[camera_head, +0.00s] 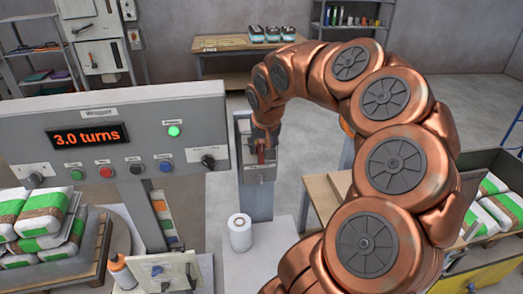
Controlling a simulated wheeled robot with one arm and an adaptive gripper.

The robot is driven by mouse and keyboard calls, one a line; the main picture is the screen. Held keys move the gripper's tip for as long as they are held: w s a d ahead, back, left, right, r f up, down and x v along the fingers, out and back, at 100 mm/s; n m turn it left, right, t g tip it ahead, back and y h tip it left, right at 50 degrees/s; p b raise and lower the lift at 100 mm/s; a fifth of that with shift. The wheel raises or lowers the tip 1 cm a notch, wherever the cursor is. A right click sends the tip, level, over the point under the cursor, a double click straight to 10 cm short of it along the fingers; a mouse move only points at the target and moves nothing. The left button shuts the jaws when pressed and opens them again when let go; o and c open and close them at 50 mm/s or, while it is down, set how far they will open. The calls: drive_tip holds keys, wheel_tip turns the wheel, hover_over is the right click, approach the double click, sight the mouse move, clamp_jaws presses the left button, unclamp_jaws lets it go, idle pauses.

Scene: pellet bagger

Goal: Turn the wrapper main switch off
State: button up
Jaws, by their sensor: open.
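The wrapper panel (100,140) is a grey box at the left with a display reading "3.0 turns", a row of coloured buttons and a lit green lamp (174,131). A black rotary switch (208,161) sits at its right end, with its handle turned sideways. A grey switch box (243,128) stands on a post right of the panel, with a red handle (261,152) on its front. My copper arm arches over from the right, and my gripper (264,143) is open at that red handle. Its fingers are small and partly hidden; I cannot tell whether they touch the handle.
A white roll (240,232) stands below the switch box. Stacked bags (40,220) lie on a pallet at the left. A small tilted panel with switches (160,272) is at the bottom. A wooden bench (222,44) stands at the back, with clear floor before it.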

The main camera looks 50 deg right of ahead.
sight(262, 150)
drive_tip(key=shift+p+x, duration=0.5)
drive_tip(key=shift+x, duration=1.65)
drive_tip(key=shift+r, duration=0.1)
clamp_jaws()
